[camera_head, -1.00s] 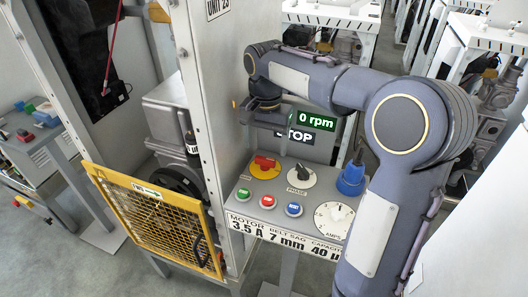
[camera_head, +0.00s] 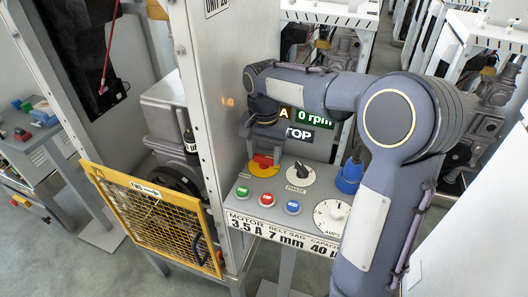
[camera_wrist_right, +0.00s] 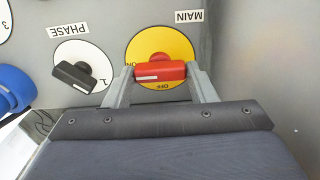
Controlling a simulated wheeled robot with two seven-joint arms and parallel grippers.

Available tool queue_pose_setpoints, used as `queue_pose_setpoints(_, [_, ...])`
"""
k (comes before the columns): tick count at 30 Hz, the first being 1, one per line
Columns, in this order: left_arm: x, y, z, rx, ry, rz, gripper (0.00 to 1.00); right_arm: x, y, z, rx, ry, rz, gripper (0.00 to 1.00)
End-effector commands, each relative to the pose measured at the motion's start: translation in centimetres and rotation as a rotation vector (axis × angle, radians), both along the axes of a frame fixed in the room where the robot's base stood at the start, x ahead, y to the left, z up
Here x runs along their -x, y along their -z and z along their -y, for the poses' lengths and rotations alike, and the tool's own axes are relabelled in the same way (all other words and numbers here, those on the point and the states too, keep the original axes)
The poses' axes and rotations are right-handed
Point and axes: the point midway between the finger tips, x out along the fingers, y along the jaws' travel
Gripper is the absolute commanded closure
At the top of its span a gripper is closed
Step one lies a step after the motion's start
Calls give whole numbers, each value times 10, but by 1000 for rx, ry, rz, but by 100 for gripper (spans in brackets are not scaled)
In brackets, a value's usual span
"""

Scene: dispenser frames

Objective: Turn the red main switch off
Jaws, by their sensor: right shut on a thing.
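The red main switch (camera_wrist_right: 160,70) sits on a round yellow plate (camera_wrist_right: 160,47) marked MAIN in the right wrist view. ON shows at the left of the plate and OFF at the bottom edge of the picture side. The red handle lies across the plate, one end toward the ON label. My right gripper (camera_head: 265,156) is over the panel with its fingers on both ends of the handle. In the head view the switch (camera_head: 261,164) is partly hidden by the gripper. My left gripper is not in view.
The black PHASE knob (camera_head: 299,172) is close beside the switch. Green (camera_head: 242,191), red (camera_head: 266,199) and blue (camera_head: 292,207) buttons line the front. A blue plug (camera_head: 350,176) and AMPS dial (camera_head: 331,215) stand right. A cabinet wall (camera_head: 222,110) rises left. The display (camera_head: 315,117) reads 0 rpm.

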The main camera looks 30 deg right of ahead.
Motion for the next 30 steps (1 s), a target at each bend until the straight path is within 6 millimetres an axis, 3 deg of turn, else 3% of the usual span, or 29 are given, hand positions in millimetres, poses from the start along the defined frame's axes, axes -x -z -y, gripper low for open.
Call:
queue_pose_setpoints(14, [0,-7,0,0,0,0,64,0,-1,0,1,-138,-1,72])
queue_pose_setpoints(30, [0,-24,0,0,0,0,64,0,-2,1,1,-630,-2,72])
